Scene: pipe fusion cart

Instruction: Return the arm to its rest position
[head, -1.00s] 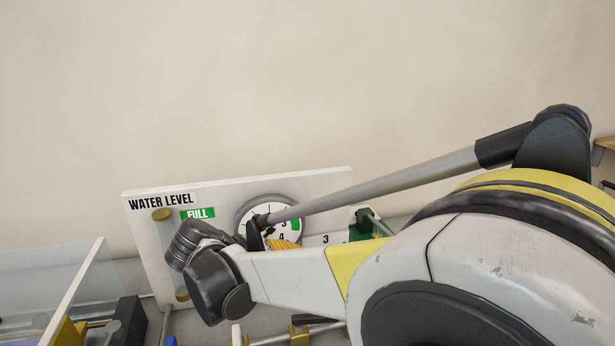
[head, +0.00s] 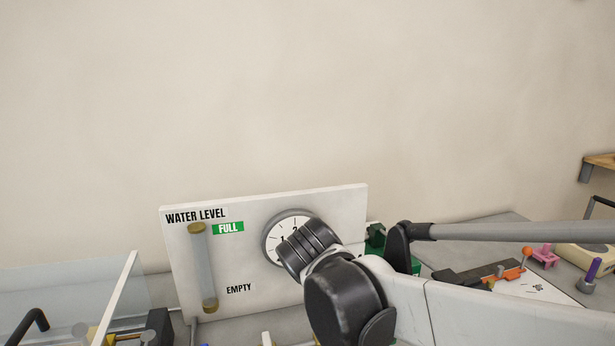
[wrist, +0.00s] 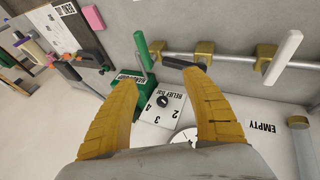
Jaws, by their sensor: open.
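My gripper (wrist: 165,85) shows in the wrist view as two yellow ridged fingers, spread apart with nothing between them. Beyond the fingers lie a numbered relief dial panel (wrist: 166,108) and a green fixture (wrist: 142,50). In the head view my arm comes in from the right and its dark wrist stands in front of the white water level panel (head: 250,262), partly covering the gauge. The gripper fingers are hidden there.
The panel bears a round gauge (head: 283,232) and a sight tube (head: 203,265). A clear sheet (head: 70,295) stands at left. A grey bench at right holds an orange part (head: 508,274), a pink part (head: 545,255) and a purple-tipped part (head: 592,272). The wall above is clear.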

